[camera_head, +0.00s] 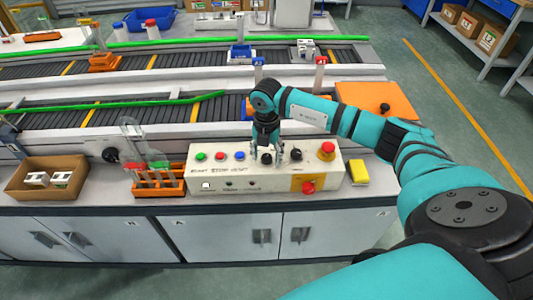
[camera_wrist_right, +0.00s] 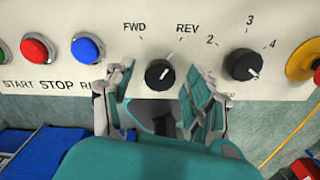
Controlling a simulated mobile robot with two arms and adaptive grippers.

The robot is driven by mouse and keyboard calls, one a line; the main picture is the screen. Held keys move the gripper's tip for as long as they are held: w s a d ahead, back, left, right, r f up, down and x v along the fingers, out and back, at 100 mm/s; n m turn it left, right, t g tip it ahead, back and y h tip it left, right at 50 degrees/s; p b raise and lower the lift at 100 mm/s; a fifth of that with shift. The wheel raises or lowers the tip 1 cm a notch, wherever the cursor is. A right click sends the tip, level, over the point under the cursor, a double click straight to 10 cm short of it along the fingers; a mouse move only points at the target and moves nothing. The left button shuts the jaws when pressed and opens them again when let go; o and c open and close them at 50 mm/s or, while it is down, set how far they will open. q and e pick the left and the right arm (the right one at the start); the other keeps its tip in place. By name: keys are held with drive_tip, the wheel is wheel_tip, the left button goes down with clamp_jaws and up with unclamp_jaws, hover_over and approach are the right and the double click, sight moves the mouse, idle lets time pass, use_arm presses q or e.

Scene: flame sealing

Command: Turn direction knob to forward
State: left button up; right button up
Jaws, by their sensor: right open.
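The direction knob (camera_wrist_right: 159,73) is a black round knob on the white control panel (camera_head: 215,172), below the labels FWD and REV in the right wrist view. Its pale mark appears to lean up and right, toward REV. My right gripper (camera_wrist_right: 160,88) is open, with one finger on each side of the knob; I cannot tell whether they touch it. In the head view the right gripper (camera_head: 267,158) hangs down over the panel and partly hides the knob. My left gripper is not in view.
A numbered black knob (camera_wrist_right: 243,64) sits right of the direction knob. Green, red and blue buttons (camera_wrist_right: 87,48) are to its left. A red emergency stop (camera_head: 327,149) and a yellow block (camera_head: 358,173) lie right. An orange rack (camera_head: 157,188) stands left.

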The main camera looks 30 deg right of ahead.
clamp_jaws()
idle(0.3)
